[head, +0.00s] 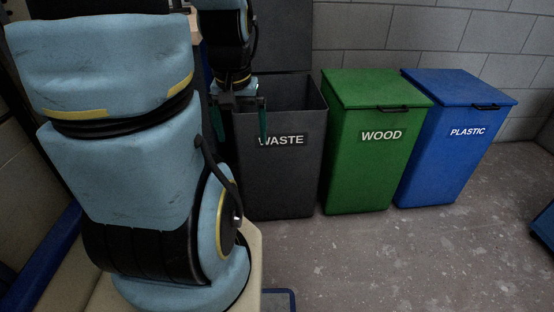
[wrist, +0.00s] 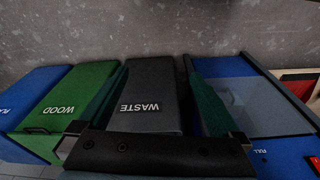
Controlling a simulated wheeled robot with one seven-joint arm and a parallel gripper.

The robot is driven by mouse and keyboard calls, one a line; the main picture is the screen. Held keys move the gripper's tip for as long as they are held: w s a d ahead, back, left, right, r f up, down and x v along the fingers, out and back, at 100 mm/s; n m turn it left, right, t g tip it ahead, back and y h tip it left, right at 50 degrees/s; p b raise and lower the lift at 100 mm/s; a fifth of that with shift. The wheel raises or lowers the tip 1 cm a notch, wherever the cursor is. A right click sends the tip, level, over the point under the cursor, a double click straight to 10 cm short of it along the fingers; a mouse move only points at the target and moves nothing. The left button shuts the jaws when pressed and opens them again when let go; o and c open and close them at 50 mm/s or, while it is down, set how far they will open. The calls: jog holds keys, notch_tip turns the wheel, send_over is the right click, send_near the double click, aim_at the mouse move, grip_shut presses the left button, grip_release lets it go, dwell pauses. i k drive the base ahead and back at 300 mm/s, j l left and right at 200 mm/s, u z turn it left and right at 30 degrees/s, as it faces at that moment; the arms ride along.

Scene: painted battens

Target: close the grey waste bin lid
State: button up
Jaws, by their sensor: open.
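The grey waste bin (head: 280,180) stands on the floor at the left end of a row of bins, with "WASTE" on its front. Its lid (head: 285,42) is open, raised upright at the back against the wall, partly hidden by my arm. My gripper (head: 238,118) is open and empty, pointing down at the bin's front left, one finger overlapping the front near the label. In the wrist view the waste bin's front (wrist: 152,88) shows between the two spread fingers; I cannot tell whether they touch it. The lid is not clear there.
A green wood bin (head: 365,160) and a blue plastic bin (head: 440,150) stand close on the right, lids shut. A block wall (head: 400,35) is behind. The floor (head: 400,260) in front is clear. A blue unit (wrist: 240,95) marked "PULL" shows in the wrist view.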

aim_at(285, 44)
jog(key=i+l+u, duration=0.2)
jog(key=l+u, duration=0.2)
jog(key=i+l+u, duration=0.1)
jog(key=l+u, duration=0.3)
jog(key=j, duration=0.1)
